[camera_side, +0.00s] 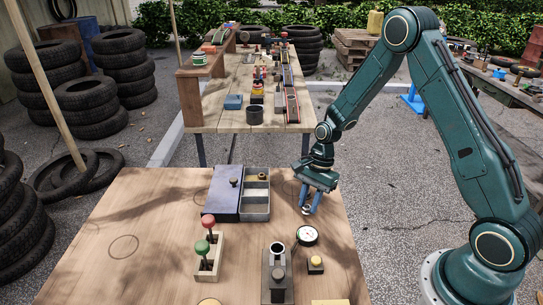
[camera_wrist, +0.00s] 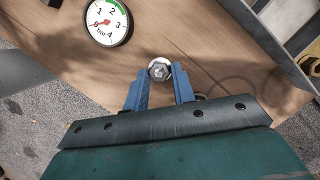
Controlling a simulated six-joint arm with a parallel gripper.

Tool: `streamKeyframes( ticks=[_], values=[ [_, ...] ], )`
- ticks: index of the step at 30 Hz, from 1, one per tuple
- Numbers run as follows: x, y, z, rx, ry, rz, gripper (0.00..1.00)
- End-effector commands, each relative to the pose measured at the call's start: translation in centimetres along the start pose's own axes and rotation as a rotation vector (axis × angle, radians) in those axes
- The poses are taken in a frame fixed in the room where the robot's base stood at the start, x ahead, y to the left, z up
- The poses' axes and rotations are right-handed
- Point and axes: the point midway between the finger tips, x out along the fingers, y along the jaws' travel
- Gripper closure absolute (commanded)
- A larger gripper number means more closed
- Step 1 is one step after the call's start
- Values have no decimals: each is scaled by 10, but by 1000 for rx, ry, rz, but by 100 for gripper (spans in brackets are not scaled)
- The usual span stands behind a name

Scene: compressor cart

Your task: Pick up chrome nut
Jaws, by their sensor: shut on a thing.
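The chrome nut (camera_wrist: 159,70) is a small shiny hex nut between the blue fingertips in the wrist view. My gripper (camera_wrist: 159,82) is shut on it. In the side view my gripper (camera_side: 309,205) points down over the right part of the wooden table (camera_side: 140,215), and the chrome nut (camera_side: 306,210) shows as a small bright spot at its fingertips. I cannot tell whether the nut touches the table or hangs just above it.
A round pressure gauge (camera_side: 306,236) lies close by, in front of the gripper. A divided tray (camera_side: 256,217) with a dark lid (camera_side: 227,193) is to the left. A block with red and green knobs (camera_side: 208,262) and a grey fixture (camera_side: 277,275) stand nearer the front.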

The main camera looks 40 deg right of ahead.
Motion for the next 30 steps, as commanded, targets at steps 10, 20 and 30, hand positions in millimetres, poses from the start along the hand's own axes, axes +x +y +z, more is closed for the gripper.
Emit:
streamKeyframes(
  ticks=[10,20,30],
  values=[
    [-49,-1,15,-2,1,-5,97],
    [-117,-1,35,-1,1,-6,97],
    [-167,0,52,-1,-1,-2,97]
  ],
)
